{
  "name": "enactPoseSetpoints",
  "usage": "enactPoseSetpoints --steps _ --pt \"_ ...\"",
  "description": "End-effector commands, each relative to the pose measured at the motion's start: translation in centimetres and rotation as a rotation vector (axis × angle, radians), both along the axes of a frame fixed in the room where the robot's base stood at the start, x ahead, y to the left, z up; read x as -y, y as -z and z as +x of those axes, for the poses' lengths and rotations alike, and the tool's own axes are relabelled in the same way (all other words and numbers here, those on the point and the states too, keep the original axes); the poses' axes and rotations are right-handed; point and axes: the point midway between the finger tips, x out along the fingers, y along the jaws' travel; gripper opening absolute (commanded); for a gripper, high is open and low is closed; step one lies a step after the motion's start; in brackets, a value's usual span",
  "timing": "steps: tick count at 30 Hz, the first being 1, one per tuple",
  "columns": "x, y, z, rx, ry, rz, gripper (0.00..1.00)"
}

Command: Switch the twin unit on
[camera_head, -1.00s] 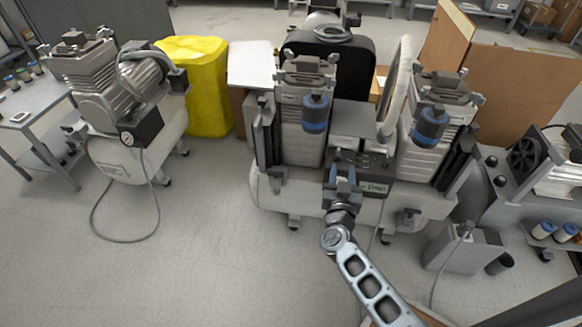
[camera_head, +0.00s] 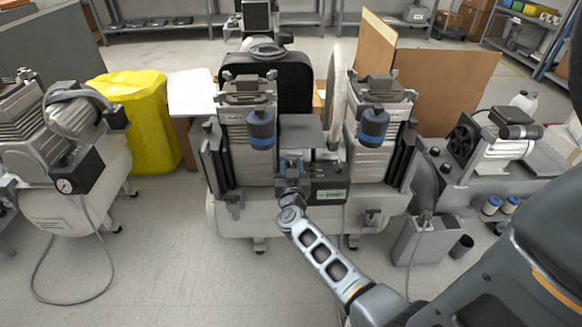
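The twin unit (camera_head: 240,218) stands in the middle of the head view, a pale tank bearing two ribbed compressor heads, each with a blue-banded filter. Between the heads sits a dark control box (camera_head: 328,190) with a small greenish label and small controls along its top. My gripper (camera_head: 291,162) is in front of the left part of this box, at about the height of its top. The fingers are small and partly merge with the box behind, so I cannot tell their opening or whether they touch it. The switch itself is not clearly made out.
A single compressor (camera_head: 80,165) with a gauge and trailing cable stands at left, beside a yellow covered bin (camera_head: 140,110). A grey box (camera_head: 418,243) stands on the floor at front right. Another machine (camera_head: 490,150) is at right.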

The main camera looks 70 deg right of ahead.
Motion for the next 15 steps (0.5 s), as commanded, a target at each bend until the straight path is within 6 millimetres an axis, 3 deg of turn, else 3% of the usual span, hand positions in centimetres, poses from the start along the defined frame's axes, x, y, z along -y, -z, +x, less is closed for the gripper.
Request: enactPoseSetpoints --steps 4,15 --pt "-0.01 -0.02 0.00 0.000 0.000 0.000 0.37" --pt "-0.03 -0.03 -0.01 0.001 0.000 0.000 0.02"
